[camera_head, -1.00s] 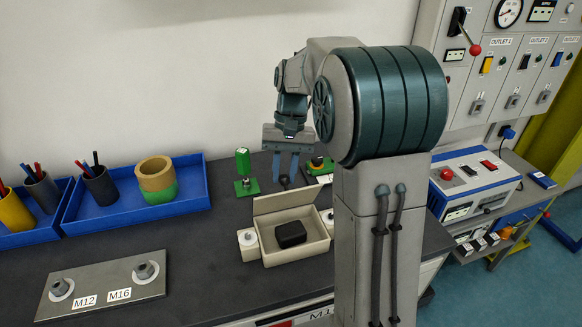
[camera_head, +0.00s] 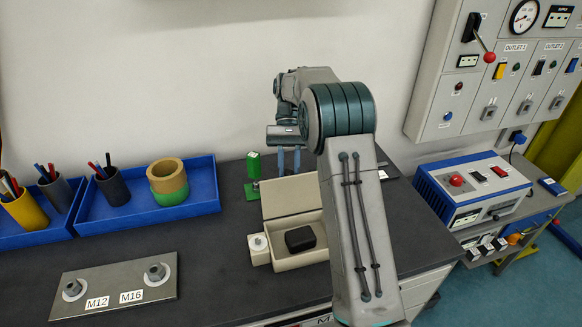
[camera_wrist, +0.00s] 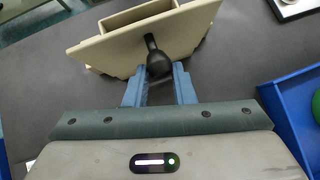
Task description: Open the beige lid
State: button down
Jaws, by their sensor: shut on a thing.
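The beige lid (camera_head: 290,196) stands raised along the back edge of its beige box (camera_head: 283,263) in the head view. Inside the open box lies a black block (camera_head: 300,238). In the wrist view the outer face of the lid (camera_wrist: 108,52) is turned to me, with a dark round knob (camera_wrist: 157,62) on a short stem. My gripper (camera_wrist: 158,80) has its blue fingers on either side of the knob, shut on it. In the head view my gripper (camera_head: 288,160) is behind the lid, and the knob is hidden there.
A white-topped block (camera_head: 258,245) stands at the box's left side. A green post (camera_head: 254,167) stands behind it. Blue trays (camera_head: 205,195) with cups lie at the left. A metal plate labelled M12 and M16 (camera_head: 120,285) lies at the front left. My arm covers the box's right side.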

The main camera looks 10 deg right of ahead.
jog(key=shift+a+f, duration=0.1)
jog(key=shift+f, duration=0.2)
jog(key=c, duration=1.2)
grip_release()
jog(key=shift+c, duration=0.2)
jog(key=shift+r, duration=0.25)
jog(key=shift+s, duration=0.1)
